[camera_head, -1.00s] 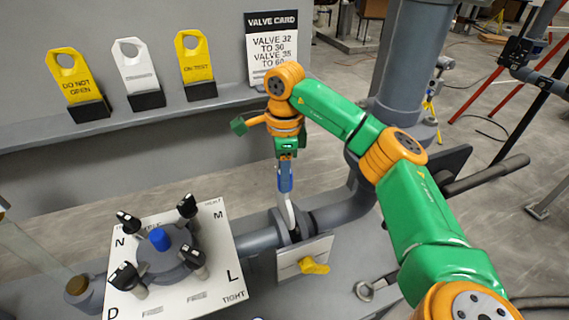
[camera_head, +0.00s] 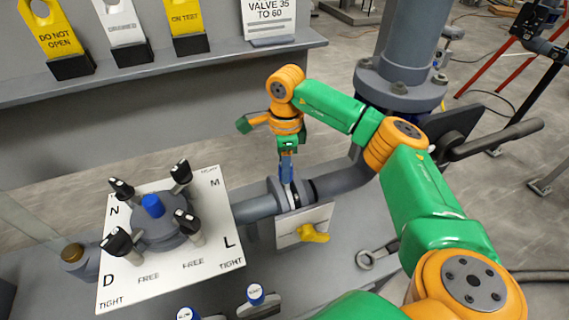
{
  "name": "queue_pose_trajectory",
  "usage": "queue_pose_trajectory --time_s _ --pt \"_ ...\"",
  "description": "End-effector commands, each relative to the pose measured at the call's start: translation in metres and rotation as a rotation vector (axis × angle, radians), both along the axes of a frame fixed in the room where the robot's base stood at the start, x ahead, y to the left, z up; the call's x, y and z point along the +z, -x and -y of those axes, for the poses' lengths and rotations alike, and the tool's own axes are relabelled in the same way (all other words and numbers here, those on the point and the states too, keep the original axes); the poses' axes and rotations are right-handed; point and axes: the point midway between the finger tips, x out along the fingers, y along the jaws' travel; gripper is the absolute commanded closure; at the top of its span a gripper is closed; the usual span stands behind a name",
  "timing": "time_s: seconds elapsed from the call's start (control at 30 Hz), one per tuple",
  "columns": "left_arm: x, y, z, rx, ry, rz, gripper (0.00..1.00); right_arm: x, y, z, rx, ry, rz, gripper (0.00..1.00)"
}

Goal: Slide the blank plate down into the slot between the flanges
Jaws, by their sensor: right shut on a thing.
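My right gripper (camera_head: 286,160) points down over the pipe and is shut on the blank plate (camera_head: 293,194), which shows as a thin pale edge below the blue fingers. The plate stands about upright, edge-on to me, with its lower part between the two grey flanges (camera_head: 279,194). How deep it sits, and whether it touches the slot bottom, I cannot tell. My left gripper is not in view.
A white lettered board (camera_head: 225,245) with black-handled clamps and a blue-capped hub lies left of the flanges. A pale plate with a yellow knob (camera_head: 313,233) is just in front. A thick vertical pipe (camera_head: 405,50) stands behind right. Tags stand on the shelf (camera_head: 240,60).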

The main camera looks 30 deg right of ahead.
Motion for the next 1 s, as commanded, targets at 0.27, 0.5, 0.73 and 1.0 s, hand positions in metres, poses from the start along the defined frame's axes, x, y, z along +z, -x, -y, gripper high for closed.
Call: queue_pose_trajectory --time_s 0.27,0.5,0.73,1.0 --pt "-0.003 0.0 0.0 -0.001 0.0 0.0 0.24 -0.004 0.0 0.0 0.0 0.0 0.001 1.0" --pt "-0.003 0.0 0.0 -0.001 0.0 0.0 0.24 -0.004 0.0 0.0 0.0 0.0 0.001 0.27" --pt "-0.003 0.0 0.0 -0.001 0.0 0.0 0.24 -0.004 0.0 0.0 0.0 0.0 0.0 0.24" --pt "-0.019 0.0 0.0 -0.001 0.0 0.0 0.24 0.03 -0.002 0.0 -0.001 -0.001 0.007 0.24"
